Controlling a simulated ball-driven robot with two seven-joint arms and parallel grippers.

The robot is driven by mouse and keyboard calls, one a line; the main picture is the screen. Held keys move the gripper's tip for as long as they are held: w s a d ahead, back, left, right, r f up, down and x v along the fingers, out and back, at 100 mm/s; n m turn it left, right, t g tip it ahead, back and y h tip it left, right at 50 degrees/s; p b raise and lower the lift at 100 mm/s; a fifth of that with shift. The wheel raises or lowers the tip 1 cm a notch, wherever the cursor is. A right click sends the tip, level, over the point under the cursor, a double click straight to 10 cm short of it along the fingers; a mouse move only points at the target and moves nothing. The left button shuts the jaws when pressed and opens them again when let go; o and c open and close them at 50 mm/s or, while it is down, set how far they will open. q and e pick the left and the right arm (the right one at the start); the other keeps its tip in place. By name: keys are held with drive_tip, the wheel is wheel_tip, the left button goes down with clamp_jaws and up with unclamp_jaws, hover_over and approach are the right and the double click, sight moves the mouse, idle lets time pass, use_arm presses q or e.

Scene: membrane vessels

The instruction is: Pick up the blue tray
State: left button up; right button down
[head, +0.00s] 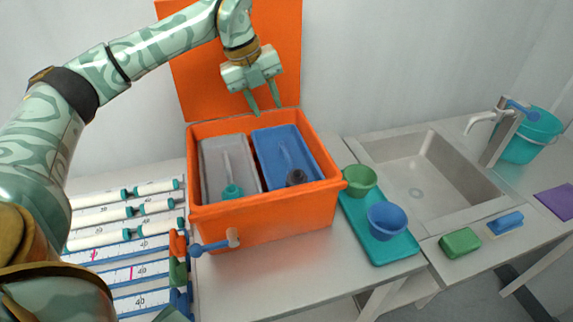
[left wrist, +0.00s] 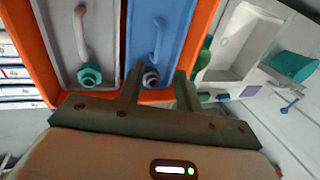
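The blue tray (head: 268,143) lies in the right side of an orange box (head: 265,228), with a blue bar handle along its middle and a dark round knob (head: 296,178) at its near end. It also shows in the left wrist view (left wrist: 178,40), beyond my fingers. My left gripper (head: 265,109) is open and empty, pointing down over the far end of the blue tray. In the left wrist view the fingers (left wrist: 158,72) stand apart, with the dark knob seen between them. My right gripper is not in view.
A grey tray (head: 213,160) with a teal knob lies left of the blue one. The orange lid (head: 285,60) stands up behind. A teal tray (head: 400,248) with green and blue cups is at the right, beside a sink (head: 425,175). Marked tubes lie at the left.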

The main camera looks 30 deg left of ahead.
sight(285, 149)
use_arm(q)
drive_tip(key=b+x, duration=0.2)
drive_tip(key=x, duration=0.7)
drive_tip(key=shift+d+f, duration=0.25)
drive_tip(key=shift+f, duration=0.15)
drive_tip(key=shift+d+f, duration=0.15)
drive_tip(key=shift+f, duration=0.3)
drive_tip(key=b+x, duration=0.1)
drive_tip(key=x, duration=0.3)
drive_tip(key=shift+d+f+b, duration=0.1)
drive_tip(key=shift+f+b, duration=0.2)
drive_tip(key=shift+b, duration=0.05)
drive_tip(key=shift+s+r, duration=0.1)
drive_tip(key=shift+r, duration=0.05)
clamp_jaws()
